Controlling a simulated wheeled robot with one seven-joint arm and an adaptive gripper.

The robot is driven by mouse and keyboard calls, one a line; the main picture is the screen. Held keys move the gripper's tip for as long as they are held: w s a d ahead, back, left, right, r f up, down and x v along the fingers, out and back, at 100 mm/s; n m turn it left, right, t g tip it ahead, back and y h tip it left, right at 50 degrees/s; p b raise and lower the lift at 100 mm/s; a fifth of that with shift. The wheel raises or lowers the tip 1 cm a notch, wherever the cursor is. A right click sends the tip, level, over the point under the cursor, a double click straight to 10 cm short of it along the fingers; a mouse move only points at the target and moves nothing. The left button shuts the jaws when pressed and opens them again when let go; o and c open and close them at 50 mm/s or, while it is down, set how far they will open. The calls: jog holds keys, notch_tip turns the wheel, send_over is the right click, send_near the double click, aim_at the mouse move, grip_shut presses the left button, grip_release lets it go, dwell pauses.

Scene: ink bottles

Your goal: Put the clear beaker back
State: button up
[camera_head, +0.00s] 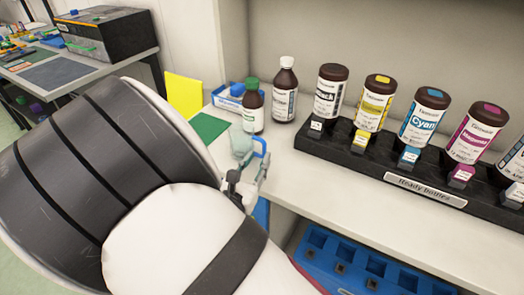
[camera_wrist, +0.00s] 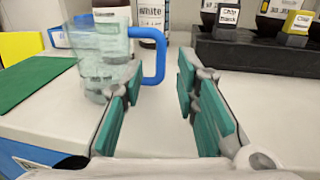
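The clear beaker (camera_head: 241,142) with a blue handle stands upright on the white worktop, right of a green mat (camera_head: 209,127). The wrist view shows the beaker (camera_wrist: 103,62) at upper left, with its handle pointing right. My gripper (camera_head: 248,180) is just in front of the beaker in the head view, partly hidden by my arm. In the wrist view my gripper (camera_wrist: 160,72) is open, with teal finger pads and nothing between them. The left finger overlaps the beaker's lower right side, and the handle shows beyond the gap. I cannot tell whether they touch.
A black rack (camera_head: 345,157) of ink bottles stands to the right. Two brown bottles (camera_head: 285,90) (camera_head: 253,107) stand behind the beaker. A blue-and-white box (camera_head: 230,98) and a yellow sheet (camera_head: 184,95) are further left. A blue crate (camera_head: 345,262) is below the worktop.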

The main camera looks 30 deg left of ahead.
jog(key=s, duration=0.6)
jog(key=shift+s+d, duration=0.25)
jog(key=shift+r, duration=0.1)
